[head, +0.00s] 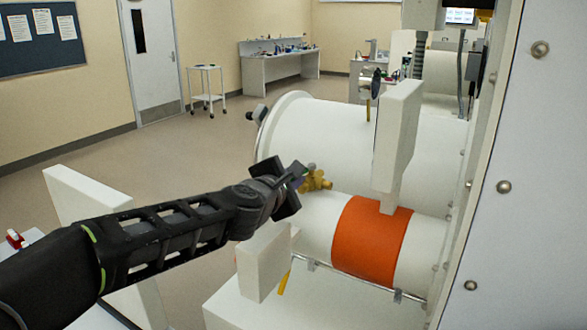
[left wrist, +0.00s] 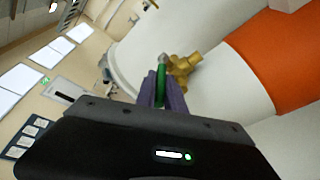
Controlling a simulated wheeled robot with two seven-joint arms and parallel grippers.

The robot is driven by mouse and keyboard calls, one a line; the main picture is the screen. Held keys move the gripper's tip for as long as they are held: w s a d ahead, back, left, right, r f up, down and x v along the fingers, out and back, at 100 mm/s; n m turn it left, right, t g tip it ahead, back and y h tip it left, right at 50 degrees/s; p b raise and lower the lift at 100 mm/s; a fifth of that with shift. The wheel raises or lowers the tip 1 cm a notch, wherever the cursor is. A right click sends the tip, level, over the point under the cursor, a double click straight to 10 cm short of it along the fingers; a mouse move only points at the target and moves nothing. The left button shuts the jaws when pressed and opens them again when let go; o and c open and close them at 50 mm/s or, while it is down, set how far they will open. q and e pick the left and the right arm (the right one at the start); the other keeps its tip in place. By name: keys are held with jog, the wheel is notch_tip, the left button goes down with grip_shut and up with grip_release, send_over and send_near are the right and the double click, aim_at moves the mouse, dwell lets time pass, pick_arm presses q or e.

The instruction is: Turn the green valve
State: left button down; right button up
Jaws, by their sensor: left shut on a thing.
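The green valve (left wrist: 161,72) has a green handle on a brass body (left wrist: 183,68), mounted on the white cylinder of the glovebox. In the left wrist view my left gripper (left wrist: 162,88) has its purple fingers shut on the green handle. In the head view the brass body (head: 317,180) shows just right of my left gripper (head: 297,175). The handle is mostly hidden there by my gripper. My right gripper is not in view.
The white cylinder with an orange band (head: 372,240) lies below and right of the valve. A larger white cylinder (head: 330,135) is behind it. White panels (head: 262,262) stand close by. Open floor (head: 130,165) lies left, with a cart (head: 207,88) farther back.

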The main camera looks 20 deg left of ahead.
pick_arm(q)
jog(key=shift+d+n+y, duration=0.2)
jog(key=shift+n+y, duration=0.1)
jog(key=shift+y, duration=0.1)
jog(key=shift+s, duration=0.1)
jog(key=c, duration=1.5)
grip_release()
jog(key=shift+o, duration=0.3)
jog(key=shift+f, duration=0.1)
jog(key=shift+f, duration=0.15)
